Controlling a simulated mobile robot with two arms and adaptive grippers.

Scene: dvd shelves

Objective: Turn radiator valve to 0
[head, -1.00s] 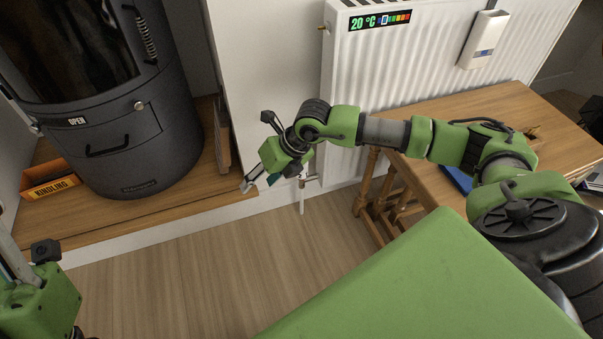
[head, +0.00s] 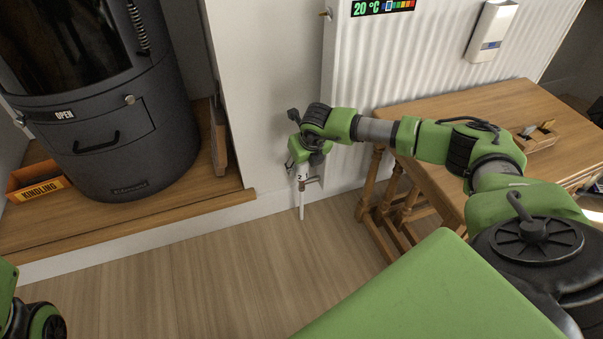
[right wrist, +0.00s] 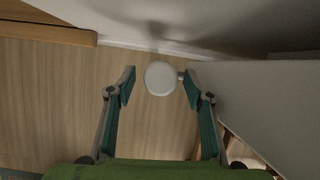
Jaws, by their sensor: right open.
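The radiator valve is a white round knob (right wrist: 160,77) seen end-on in the right wrist view. In the head view the valve (head: 302,177) sits on a white pipe at the radiator's lower left corner, partly hidden by my right gripper (head: 301,163). My right gripper is open and points down at the valve from above. In the right wrist view its two fingertips (right wrist: 159,88) are on either side of the knob, with a gap visible on the left. I cannot tell their exact height against it. The dial setting is not readable. My left gripper is not in view.
The white radiator (head: 430,65) is right of the valve, with a wooden table (head: 455,105) in front. A wooden platform (head: 130,222) with a black stove (head: 110,130) and a kindling box (head: 38,188) is to the left. The wooden floor (head: 215,285) is clear.

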